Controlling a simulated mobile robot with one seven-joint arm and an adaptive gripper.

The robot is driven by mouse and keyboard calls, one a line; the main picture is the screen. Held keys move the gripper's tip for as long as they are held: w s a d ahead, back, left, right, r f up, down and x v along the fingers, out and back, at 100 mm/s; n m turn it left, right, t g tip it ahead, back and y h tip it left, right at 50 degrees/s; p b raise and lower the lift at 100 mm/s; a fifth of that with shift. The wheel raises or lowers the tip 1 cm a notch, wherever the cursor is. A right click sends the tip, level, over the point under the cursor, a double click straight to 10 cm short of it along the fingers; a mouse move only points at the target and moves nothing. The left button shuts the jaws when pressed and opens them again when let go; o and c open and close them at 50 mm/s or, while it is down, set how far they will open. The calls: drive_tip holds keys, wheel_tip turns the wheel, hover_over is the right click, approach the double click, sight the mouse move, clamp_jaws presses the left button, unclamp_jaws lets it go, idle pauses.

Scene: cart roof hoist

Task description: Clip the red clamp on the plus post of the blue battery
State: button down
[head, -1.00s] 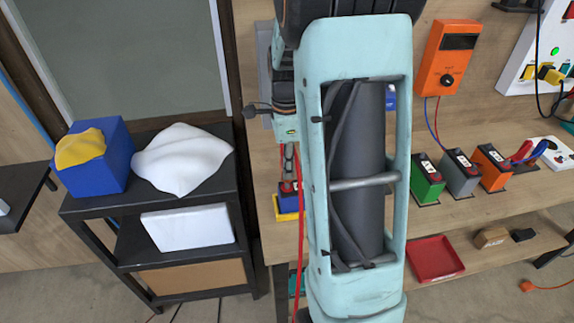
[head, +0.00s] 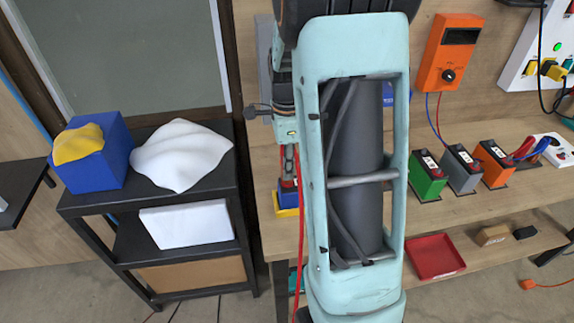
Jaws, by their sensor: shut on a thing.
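The blue battery (head: 287,197) stands on the workbench, left of my arm and mostly hidden behind it. Its plus post cannot be made out. My gripper (head: 290,176) is directly above the battery, pointing down, small in the view and partly covered by my arm. It is shut on the red clamp (head: 297,168), of which only a thin strip shows. A red cable (head: 301,240) hangs from the clamp past the bench's front edge. I cannot tell whether the clamp touches the post.
Green (head: 427,178), grey (head: 462,170) and orange (head: 494,164) batteries stand right of my arm. An orange meter (head: 452,50) hangs on the wall. A red tray (head: 435,258) lies on the lower shelf. A black cart (head: 150,202) stands left, close to the bench.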

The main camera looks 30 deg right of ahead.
drive_tip(key=shift+f+b, duration=0.45)
drive_tip(key=shift+f, duration=0.3)
drive_tip(key=c, duration=1.8)
unclamp_jaws()
wheel_tip(320, 180, up, 12)
drive_tip(key=shift+r, duration=0.1)
